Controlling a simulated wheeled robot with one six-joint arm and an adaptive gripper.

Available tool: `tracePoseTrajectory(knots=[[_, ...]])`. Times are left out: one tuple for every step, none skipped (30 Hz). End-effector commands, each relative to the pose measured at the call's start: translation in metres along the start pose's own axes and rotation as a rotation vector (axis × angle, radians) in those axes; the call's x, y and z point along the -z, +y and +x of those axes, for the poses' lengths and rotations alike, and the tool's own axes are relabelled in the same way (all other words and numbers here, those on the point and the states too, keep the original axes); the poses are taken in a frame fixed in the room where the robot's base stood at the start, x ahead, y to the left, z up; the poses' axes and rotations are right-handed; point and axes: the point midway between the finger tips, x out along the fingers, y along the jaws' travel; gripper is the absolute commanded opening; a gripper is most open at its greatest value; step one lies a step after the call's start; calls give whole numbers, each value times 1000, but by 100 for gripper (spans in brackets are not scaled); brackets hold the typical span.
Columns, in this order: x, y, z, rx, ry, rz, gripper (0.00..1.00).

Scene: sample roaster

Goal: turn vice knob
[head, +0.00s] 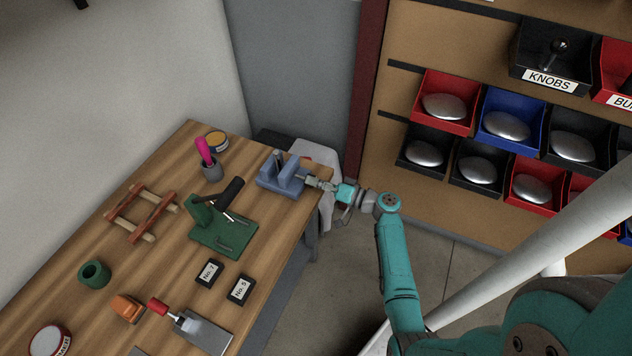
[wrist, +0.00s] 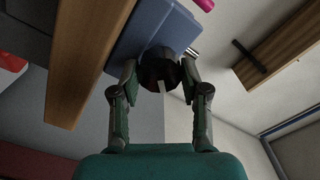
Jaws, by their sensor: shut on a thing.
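The blue-grey vice (head: 272,178) stands at the far right corner of the wooden workbench (head: 170,262). In the wrist view the vice body (wrist: 150,28) fills the upper middle. Its dark round knob (wrist: 160,70) sits between my fingers and carries a pale mark on its near face. My gripper (head: 313,181) reaches in from the right, level with the vice's side, and hides most of the knob in the head view. In the wrist view my gripper (wrist: 160,76) is shut on the knob, with one finger on each side.
A green tool with a black handle (head: 232,191) stands left of the vice. A grey cup (head: 212,171) with a pink-handled tool and a yellow tin (head: 216,141) are behind it. Shelves with bins (head: 445,112) rise at the right. Floor is open between bench and shelves.

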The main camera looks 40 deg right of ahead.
Motion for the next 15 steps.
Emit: tracePoseTrajectory(knots=[[-1, 0, 0, 0, -2, -42, 10], [-1, 0, 0, 0, -2, -71, 10], [-1, 0, 0, 0, -2, -109, 10], [-1, 0, 0, 0, -2, -137, 10], [-1, 0, 0, 0, -2, -165, 10], [-1, 0, 0, 0, -2, -203, 10], [-1, 0, 0, 0, -2, -232, 10], [-1, 0, 0, 0, -2, -260, 10], [-1, 0, 0, 0, -2, -298, 10], [-1, 0, 0, 0, -2, -326, 10], [-1, 0, 0, 0, -2, -354, 10], [-1, 0, 0, 0, -2, -390, 10], [-1, 0, 0, 0, -2, -416, 10], [-1, -1, 0, 0, -2, -442, 10], [-1, -1, 0, 0, -2, -476, 10]])
